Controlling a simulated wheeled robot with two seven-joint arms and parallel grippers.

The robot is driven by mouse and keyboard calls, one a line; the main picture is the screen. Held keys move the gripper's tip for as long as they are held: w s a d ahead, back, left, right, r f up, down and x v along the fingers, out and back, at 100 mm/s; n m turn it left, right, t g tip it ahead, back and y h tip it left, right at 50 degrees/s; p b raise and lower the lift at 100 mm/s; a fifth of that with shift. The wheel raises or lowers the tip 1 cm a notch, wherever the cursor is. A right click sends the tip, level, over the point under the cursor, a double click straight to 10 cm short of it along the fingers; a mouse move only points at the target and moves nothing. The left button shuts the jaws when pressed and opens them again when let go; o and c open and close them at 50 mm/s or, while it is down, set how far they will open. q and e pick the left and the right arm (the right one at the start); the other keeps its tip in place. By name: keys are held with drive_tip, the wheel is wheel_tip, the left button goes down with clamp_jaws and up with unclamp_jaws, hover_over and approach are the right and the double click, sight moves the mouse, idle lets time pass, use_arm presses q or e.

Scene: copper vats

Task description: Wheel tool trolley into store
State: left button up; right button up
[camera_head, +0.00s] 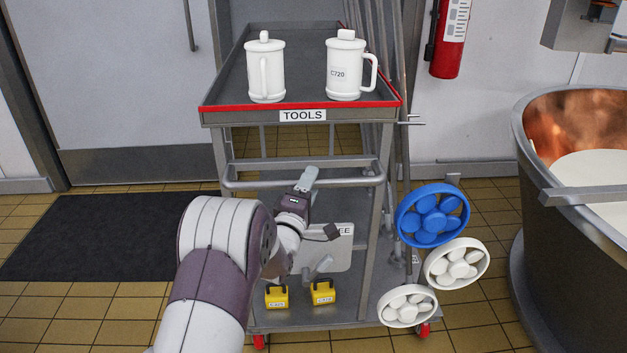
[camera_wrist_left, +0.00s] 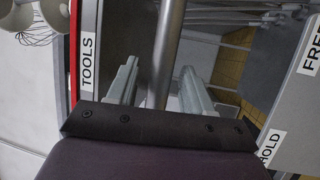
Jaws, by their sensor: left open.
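The tool trolley (camera_head: 300,116) is a grey metal cart with a red-edged top tray and a "TOOLS" label. Its push bar (camera_head: 240,184) runs across the near side below the tray. My left gripper (camera_head: 316,220) is at the bar, its jaws apart, one finger above and one lower. In the left wrist view the bar (camera_wrist_left: 168,45) runs between the two open fingers (camera_wrist_left: 159,70); I cannot tell whether either touches it. My left arm hides part of the trolley's lower left. My right gripper is out of view.
Two white lidded jugs (camera_head: 265,72) stand on the tray. Yellow items (camera_head: 323,292) sit on the lower shelf. Blue and white round-headed tools (camera_head: 433,215) hang at the right side. A copper vat (camera_head: 570,260) stands right. A dark mat (camera_head: 90,235) lies before a closed grey door (camera_head: 120,90).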

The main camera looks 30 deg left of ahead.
use_arm(q)
drive_tip(key=shift+x, duration=1.45)
drive_tip(key=shift+f, duration=0.1)
clamp_jaws()
